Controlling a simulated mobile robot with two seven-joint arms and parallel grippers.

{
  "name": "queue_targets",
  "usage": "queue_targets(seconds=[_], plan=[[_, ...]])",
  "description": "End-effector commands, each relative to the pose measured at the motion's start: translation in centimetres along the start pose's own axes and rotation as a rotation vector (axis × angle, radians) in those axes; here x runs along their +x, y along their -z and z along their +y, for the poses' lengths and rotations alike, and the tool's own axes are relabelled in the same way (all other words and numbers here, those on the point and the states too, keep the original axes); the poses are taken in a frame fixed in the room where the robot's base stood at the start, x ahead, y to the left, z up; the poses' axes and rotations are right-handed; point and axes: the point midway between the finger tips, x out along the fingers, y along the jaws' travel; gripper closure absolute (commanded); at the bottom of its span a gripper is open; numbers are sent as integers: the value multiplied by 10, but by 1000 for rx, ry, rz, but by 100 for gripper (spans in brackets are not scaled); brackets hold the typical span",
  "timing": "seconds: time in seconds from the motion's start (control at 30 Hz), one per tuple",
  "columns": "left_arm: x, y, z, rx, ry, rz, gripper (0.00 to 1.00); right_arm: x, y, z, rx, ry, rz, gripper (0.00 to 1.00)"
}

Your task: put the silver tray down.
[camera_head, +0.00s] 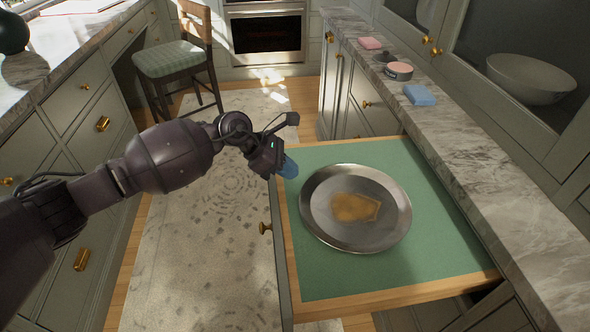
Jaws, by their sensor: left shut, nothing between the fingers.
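The round silver tray (350,238) lies flat, its wide rim showing all round, on the green lining (435,262) of a pulled-out drawer. A flat golden-brown piece (355,207) lies in its middle. My left gripper (289,168) has blue fingertips and is shut and empty. It is just past the drawer's left edge, up and to the left of the tray's rim, and appears clear of it. My right gripper is out of view.
Marble counter (480,180) runs along the right with a blue sponge (419,95), a pink-topped round tin (399,71) and a pink block (370,43). A padded chair (172,58) stands at the back left. Green lining is bare around the tray.

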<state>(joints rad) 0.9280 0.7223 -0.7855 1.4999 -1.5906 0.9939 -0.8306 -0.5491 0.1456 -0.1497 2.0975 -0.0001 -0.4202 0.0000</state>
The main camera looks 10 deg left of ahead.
Motion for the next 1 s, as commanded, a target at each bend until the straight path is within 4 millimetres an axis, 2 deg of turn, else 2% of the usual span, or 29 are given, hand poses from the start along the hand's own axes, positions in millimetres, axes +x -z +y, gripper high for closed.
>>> queue_targets(seconds=[0.2, 0.5, 0.7, 1.0], plan=[[-46, -1, 1, 2, -5, 1, 100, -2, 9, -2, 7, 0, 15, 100], [-90, 0, 0, 1, -2, 0, 100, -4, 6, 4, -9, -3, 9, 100], [-100, 0, 0, 0, 0, -1, 100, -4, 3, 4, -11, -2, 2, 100], [-100, 0, 0, 0, 0, 0, 100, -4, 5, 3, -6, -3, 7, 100]])
